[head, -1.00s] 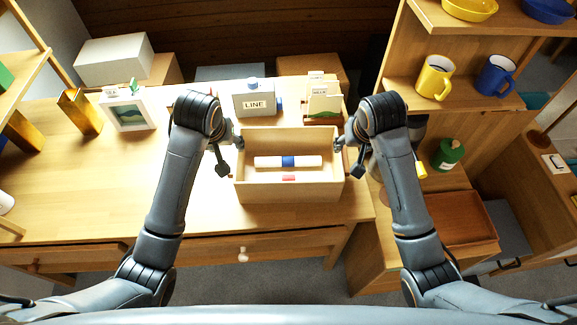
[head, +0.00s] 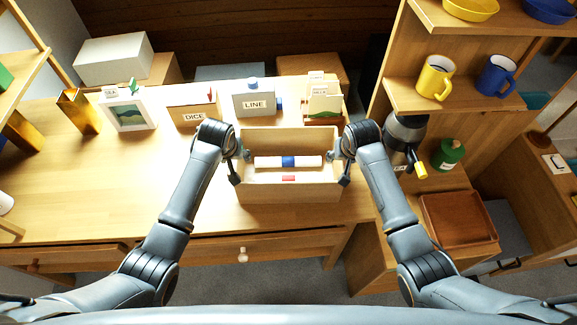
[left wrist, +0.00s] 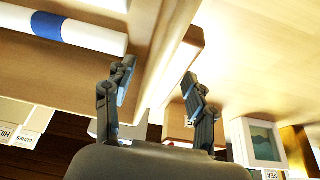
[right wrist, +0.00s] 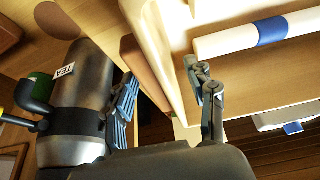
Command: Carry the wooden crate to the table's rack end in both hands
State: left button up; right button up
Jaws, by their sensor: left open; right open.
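The open wooden crate (head: 290,192) stands on the table (head: 120,190) near its right end. It holds a pale roll with a blue band (head: 289,162), and a small red patch (head: 289,178) shows at its front. My left gripper (head: 244,156) is open at the crate's left wall; in the left wrist view its fingers (left wrist: 160,88) are on either side of that wall (left wrist: 172,50). My right gripper (head: 337,157) is open at the right wall; in the right wrist view its fingers (right wrist: 165,88) are on either side of the wall (right wrist: 160,30). Finger contact is unclear.
Behind the crate stand a DICE box (head: 194,114), a LINE box (head: 254,102) and a card holder (head: 323,104). A picture frame (head: 130,113) is further left. A grey pot (head: 405,132) stands right of the crate. The table's left front is clear.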

pick_arm(q)
jog(key=shift+f, duration=0.1)
pick_arm(e)
jog(key=shift+f, duration=0.15)
pick_arm(q)
jog(key=shift+c, duration=0.2)
pick_arm(e)
jog(key=shift+c, duration=0.2)
pick_arm(q)
grip_shut()
pick_arm(e)
grip_shut()
pick_arm(q)
jog(key=shift+w+r, duration=0.1)
jog(key=shift+r, duration=0.1)
pick_arm(e)
jog(key=shift+r, duration=0.2)
